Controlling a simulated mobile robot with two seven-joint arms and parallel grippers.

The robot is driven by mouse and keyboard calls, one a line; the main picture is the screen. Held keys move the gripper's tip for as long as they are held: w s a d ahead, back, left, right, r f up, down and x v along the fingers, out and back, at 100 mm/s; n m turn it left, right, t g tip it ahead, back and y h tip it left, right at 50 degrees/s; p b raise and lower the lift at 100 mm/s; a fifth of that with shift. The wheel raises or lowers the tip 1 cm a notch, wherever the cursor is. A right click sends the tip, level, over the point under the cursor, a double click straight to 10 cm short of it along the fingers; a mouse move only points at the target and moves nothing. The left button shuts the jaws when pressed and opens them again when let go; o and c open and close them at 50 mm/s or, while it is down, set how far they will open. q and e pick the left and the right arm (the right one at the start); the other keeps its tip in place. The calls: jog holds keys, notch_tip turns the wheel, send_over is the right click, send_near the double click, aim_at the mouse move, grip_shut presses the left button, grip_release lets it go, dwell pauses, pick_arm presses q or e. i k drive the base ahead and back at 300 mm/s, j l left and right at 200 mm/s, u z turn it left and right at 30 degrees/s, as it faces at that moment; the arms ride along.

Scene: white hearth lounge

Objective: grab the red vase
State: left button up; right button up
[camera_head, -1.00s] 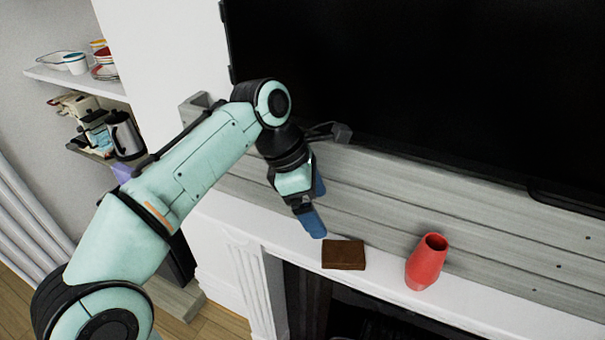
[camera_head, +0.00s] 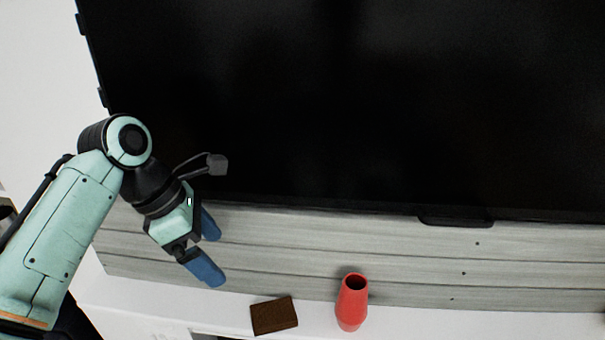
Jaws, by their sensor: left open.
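The red vase (camera_head: 351,303) stands upright on the white mantel shelf, low in the head view and right of the middle. Its dark mouth faces up. My left gripper (camera_head: 216,251) is to the left of the vase and apart from it, in front of the grey wood panel. Its two blue fingers are apart with nothing between them. My right gripper is not in view.
A brown block (camera_head: 274,315) lies on the white mantel (camera_head: 210,308) between my left gripper and the vase. A large black screen (camera_head: 350,100) fills the wall above the grey wood panel (camera_head: 420,250).

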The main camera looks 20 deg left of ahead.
aim_at(350, 304)
jog(key=k, duration=1)
